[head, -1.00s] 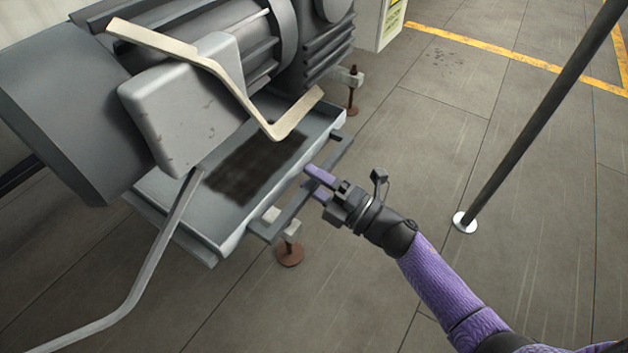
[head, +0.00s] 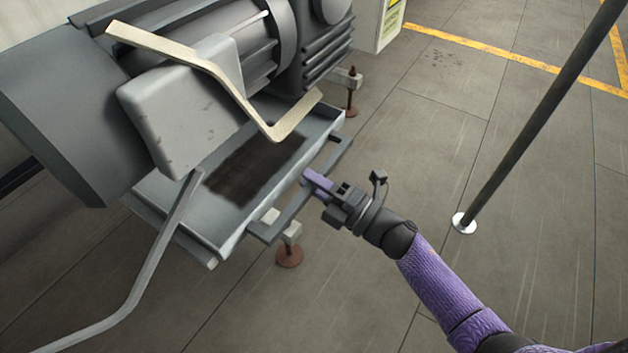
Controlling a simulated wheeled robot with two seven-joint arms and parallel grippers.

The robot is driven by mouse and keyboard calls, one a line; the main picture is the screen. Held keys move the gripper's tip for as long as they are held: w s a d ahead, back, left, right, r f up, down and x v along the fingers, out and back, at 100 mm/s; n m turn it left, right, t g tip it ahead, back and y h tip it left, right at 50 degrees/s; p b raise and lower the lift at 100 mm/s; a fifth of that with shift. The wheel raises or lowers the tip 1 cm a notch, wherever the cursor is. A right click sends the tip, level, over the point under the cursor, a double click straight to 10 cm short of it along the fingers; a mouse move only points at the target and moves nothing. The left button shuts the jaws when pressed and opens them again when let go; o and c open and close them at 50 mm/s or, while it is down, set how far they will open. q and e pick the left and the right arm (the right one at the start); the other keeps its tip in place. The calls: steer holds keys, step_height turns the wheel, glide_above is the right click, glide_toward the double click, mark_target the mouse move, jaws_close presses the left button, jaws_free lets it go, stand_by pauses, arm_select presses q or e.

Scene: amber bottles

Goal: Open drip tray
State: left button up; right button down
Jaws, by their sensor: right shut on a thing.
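The drip tray (head: 222,222) is a shallow grey metal tray with a dark stain on its floor. It sits under the grey motor housing, with its front side jutting out toward the right. A grey bar handle (head: 283,217) runs along its front edge. My right gripper (head: 311,182), with purple fingers, is shut on the handle near its middle. The fingertips hide a short part of the bar. The back of the tray is hidden under the machine. My left gripper is not in view.
The motor (head: 203,112) and a bent cream bar (head: 200,65) overhang the tray. A bent grey rod (head: 160,265) crosses in front of its left part. A dark pole (head: 540,115) stands at right. Rusty feet (head: 289,255) support the machine. Floor ahead of the handle is clear.

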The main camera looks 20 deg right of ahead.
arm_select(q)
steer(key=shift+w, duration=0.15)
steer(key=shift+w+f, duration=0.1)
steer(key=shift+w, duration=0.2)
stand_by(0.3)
